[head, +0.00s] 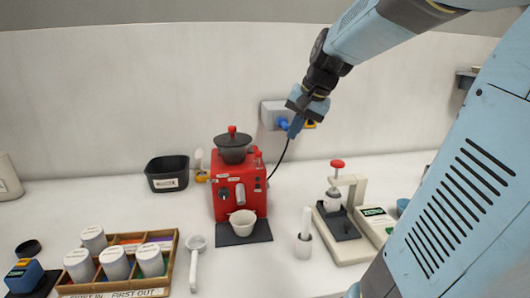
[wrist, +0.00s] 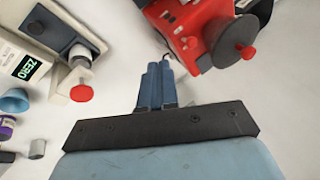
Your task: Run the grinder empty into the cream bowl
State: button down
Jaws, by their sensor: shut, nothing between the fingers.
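The red grinder (head: 239,184) stands on the bench with a dark lidded hopper (head: 233,148) on top, capped by a red knob. The cream bowl (head: 242,222) sits upright on a dark mat in front of the grinder, under its spout. Whatever is inside the bowl is too small to tell. My gripper (head: 298,122) is raised to the right of the grinder, in front of the wall socket and apart from the grinder. In the wrist view my gripper's fingers (wrist: 158,78) are together and empty, with the grinder (wrist: 196,28) at upper right.
A press with a red knob (head: 337,192) and a scale (head: 376,224) stand to the right. A wooden rack of white-lidded jars (head: 118,290) is at front left. A black bin (head: 167,174) stands left of the grinder. A white scoop (head: 195,262) lies before it. A cable runs to the wall socket (head: 272,115).

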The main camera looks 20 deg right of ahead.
aim_at(258, 160)
jog(key=shift+f, duration=0.1)
jog(key=w+a+f, duration=0.4)
jog(key=w+f, duration=0.3)
jog(key=f, duration=0.1)
jog(key=shift+a, duration=0.15)
dwell(0.4)
jog(key=shift+f, duration=0.1)
